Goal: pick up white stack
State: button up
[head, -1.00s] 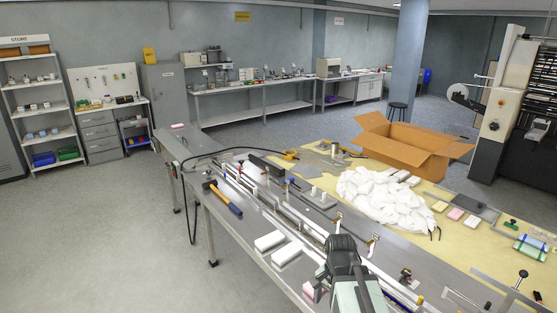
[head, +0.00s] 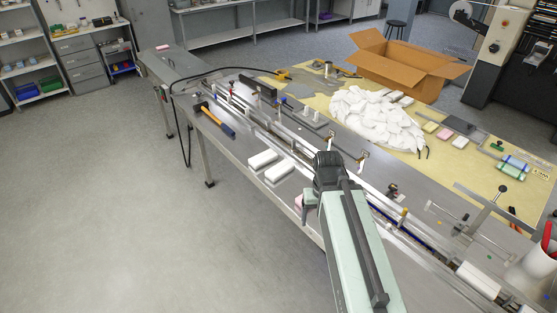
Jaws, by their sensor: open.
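Two white stacks lie side by side near the front edge of the steel table: one white stack (head: 262,159) farther left and another white stack (head: 279,172) just right of it. Both are pale, flat blocks with nothing on top. A pink block (head: 298,201) shows partly at the table edge, mostly covered by my arm. Another white block (head: 459,141) lies on the yellow mat at the right. My arm reaches up from the bottom of the view to a black joint right of the two white stacks.
A long metal rail assembly (head: 385,190) runs along the table behind the stacks. A hammer (head: 215,118) lies left of them. A heap of white pieces (head: 375,118) and an open cardboard box (head: 405,65) stand farther back. The floor (head: 150,230) in front is clear.

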aim_at(277, 172)
jog(key=k, duration=0.65)
jog(key=u, duration=0.35)
jog(key=i, duration=0.8)
jog(key=u, duration=1)
jog(key=i, duration=1.3)
jog(key=z, duration=0.15)
